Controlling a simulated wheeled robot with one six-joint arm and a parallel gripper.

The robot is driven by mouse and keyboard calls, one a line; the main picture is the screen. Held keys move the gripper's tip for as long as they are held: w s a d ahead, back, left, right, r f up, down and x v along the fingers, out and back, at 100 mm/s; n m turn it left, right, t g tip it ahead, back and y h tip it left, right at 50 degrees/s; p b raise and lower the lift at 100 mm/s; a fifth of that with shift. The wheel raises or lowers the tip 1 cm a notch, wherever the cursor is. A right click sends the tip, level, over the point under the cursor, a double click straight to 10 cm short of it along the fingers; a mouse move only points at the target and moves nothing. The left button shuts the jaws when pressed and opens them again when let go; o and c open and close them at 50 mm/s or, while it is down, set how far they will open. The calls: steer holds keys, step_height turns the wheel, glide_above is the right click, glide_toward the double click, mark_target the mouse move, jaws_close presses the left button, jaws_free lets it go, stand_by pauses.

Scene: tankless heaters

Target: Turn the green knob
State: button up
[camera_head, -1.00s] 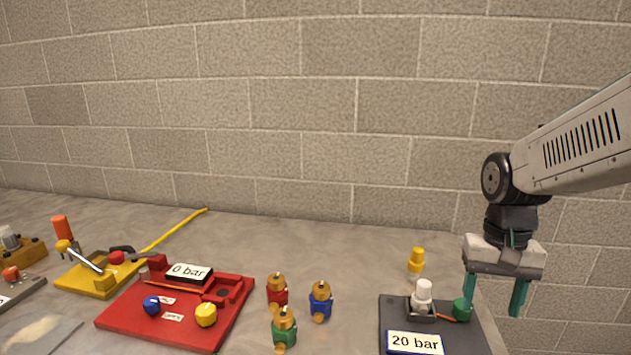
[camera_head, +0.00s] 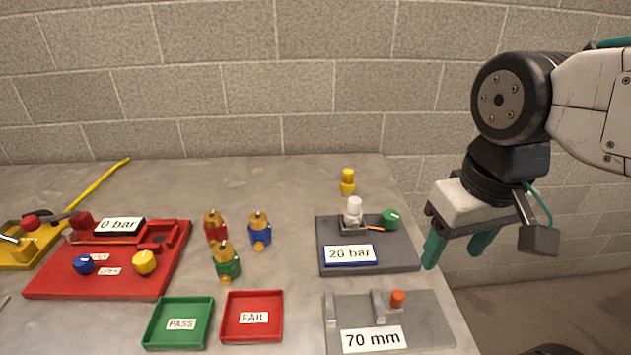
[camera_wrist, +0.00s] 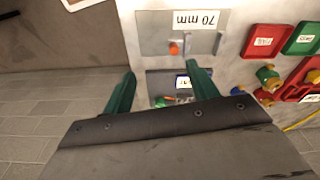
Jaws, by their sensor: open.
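The green knob (camera_head: 390,218) sits at the back right corner of the dark grey plate (camera_head: 400,258) labelled "20 bar". A white fitting (camera_head: 353,212) stands to its left on the same plate. My gripper (camera_head: 457,252) is open and empty, hanging tilted to the right of the plate and apart from the knob. In the wrist view, my gripper's two green fingers (camera_wrist: 160,85) are spread. The green knob (camera_wrist: 160,102) shows small between them there, partly hard to make out.
A grey plate labelled "70 mm" (camera_head: 425,318) with an orange knob lies in front. A yellow fitting (camera_head: 348,182) stands behind. Green (camera_head: 208,320) and red (camera_head: 278,325) trays, several coloured valves and a red board (camera_head: 60,285) lie left. The table ends to the right.

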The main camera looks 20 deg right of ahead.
stand_by(0.5)
steer(key=n+g, duration=0.2)
steer(key=n, duration=0.2)
glide_above(391, 214)
step_height(391, 214, down, 7)
steer(key=shift+r, duration=0.15)
steer(key=shift+n+t, duration=0.3)
step_height(391, 214, down, 8)
steer(key=shift+r, duration=0.1)
steer(key=c, duration=1)
